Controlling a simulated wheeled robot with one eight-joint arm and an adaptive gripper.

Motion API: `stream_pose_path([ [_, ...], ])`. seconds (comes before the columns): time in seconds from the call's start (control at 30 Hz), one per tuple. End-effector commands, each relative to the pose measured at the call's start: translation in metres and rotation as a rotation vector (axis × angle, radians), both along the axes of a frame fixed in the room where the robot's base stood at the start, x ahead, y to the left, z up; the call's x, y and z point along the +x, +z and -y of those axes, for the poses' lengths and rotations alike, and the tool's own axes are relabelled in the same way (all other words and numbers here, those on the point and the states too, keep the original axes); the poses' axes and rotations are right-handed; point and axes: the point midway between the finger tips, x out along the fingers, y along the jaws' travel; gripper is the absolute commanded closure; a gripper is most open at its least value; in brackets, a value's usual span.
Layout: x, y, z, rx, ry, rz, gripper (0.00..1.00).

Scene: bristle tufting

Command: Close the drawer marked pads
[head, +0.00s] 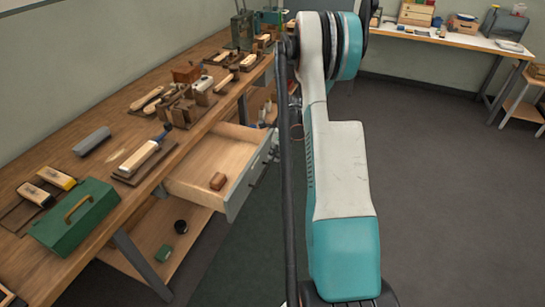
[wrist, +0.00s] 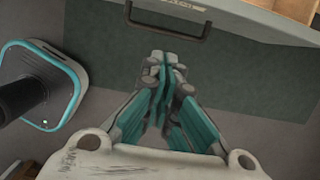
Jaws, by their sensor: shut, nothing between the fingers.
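A drawer (head: 233,198) under the workbench stands pulled open in the head view, with a small brown block (head: 217,181) inside. Its grey front faces right, and any marking there is unreadable. The wrist view shows a pale drawer front (wrist: 245,22) along the top edge, with a dark bar handle (wrist: 168,33) and a label (wrist: 178,4) too cut off to read. My gripper (wrist: 165,58) is shut and empty, its tips just below the handle in the picture. I cannot tell whether they touch it. In the head view my arm hides the gripper.
The workbench (head: 110,185) carries a green toolbox (head: 75,217), brushes and wooden blocks. A lower shelf (head: 150,235) holds small items. A dark green mat (wrist: 90,75) covers the floor by the drawer. Open grey floor (head: 440,170) lies to the right, with another table (head: 465,40) behind.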

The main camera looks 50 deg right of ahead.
Motion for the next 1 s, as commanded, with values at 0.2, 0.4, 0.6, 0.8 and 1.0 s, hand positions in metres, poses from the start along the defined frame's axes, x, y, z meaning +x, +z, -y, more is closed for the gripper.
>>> stream_pose_path([
  [0.2,0.010,-0.046,-0.004,-0.001,0.003,0.000,1.00],
  [0.4,0.018,-0.082,-0.008,0.000,0.002,0.000,1.00],
  [0.6,0.045,-0.077,-0.020,0.000,0.004,0.000,1.00],
  [0.8,0.054,-0.075,-0.023,-0.001,0.003,0.000,1.00],
  [1.0,0.054,-0.074,-0.023,-0.001,0.003,0.000,1.00],
])
